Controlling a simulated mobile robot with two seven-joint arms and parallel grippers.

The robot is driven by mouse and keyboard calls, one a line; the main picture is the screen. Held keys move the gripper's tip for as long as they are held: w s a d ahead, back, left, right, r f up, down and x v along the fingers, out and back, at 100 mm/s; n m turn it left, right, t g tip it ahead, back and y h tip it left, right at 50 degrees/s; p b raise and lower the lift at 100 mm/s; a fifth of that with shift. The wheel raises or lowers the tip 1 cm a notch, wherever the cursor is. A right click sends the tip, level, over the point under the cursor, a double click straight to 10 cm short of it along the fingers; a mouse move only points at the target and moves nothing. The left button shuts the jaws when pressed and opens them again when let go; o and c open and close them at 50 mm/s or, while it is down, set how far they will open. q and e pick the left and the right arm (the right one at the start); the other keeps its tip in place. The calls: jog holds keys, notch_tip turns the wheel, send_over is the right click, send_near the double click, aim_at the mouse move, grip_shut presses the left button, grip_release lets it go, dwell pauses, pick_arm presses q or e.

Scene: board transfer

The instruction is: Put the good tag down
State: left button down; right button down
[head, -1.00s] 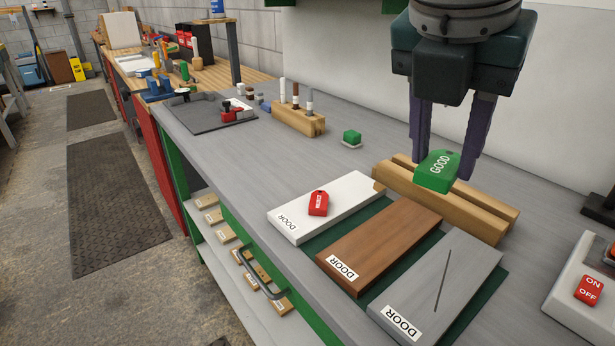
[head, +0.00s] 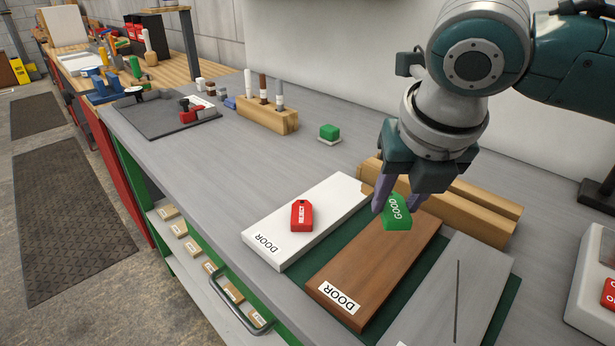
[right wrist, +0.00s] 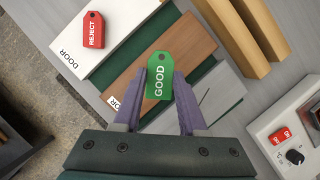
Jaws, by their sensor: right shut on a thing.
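The green good tag (head: 396,212) is held in my right gripper (head: 392,205), whose purple fingers are shut on its sides. The tag is over the far end of the brown wooden door board (head: 362,268); I cannot tell whether it touches the board. In the right wrist view the tag (right wrist: 159,82) sits between the fingers with its text readable. The red reject tag (head: 301,215) lies on the white door board (head: 290,238). The grey door board (head: 440,305) has a dark line on it and no tag. My left gripper is not in view.
A wooden block rack (head: 480,215) stands behind the boards. An ON/OFF control box (right wrist: 290,140) is at the right. The bench between the white board and the pen holder is clear.

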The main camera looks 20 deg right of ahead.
aim_at(382, 246)
notch_tip(382, 246, down, 7)
jog(key=shift+r+b, duration=0.1)
jog(key=shift+b, duration=0.4)
jog(key=shift+c, duration=2.3)
grip_release()
